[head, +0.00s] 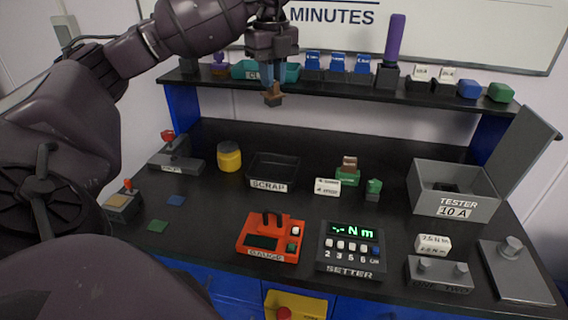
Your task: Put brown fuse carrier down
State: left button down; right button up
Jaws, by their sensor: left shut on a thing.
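My left gripper (271,72) points down at the upper middle of the head view, in front of the shelf. It is shut on the brown fuse carrier (273,96), a small brown piece held in the air above the bench (316,222). Part of the carrier is hidden by the fingers. Another brown piece (349,162) sits on a green block (347,177) at the middle of the bench. My right gripper does not show.
The black scrap tray (274,168), red gauge (270,238), setter (350,248) and open grey tester box (452,205) stand on the bench. A shelf (420,98) with a teal bin (292,72) and blue pieces runs behind.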

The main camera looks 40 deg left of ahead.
aim_at(271, 94)
pick_arm(q)
jog(key=f, duration=0.7)
jog(key=shift+s, duration=0.25)
notch_tip(271, 94, down, 12)
jog(key=shift+w+f+p, duration=0.1)
jog(key=shift+p, duration=0.2)
jog(key=shift+f, duration=0.3)
jog(key=c, duration=1.1)
grip_release()
jog(key=shift+c, duration=0.2)
jog(key=shift+o, duration=0.2)
jog(key=shift+r, duration=0.4)
notch_tip(271, 94, up, 12)
jog(key=shift+f+b, duration=0.25)
jog(key=shift+b, duration=0.1)
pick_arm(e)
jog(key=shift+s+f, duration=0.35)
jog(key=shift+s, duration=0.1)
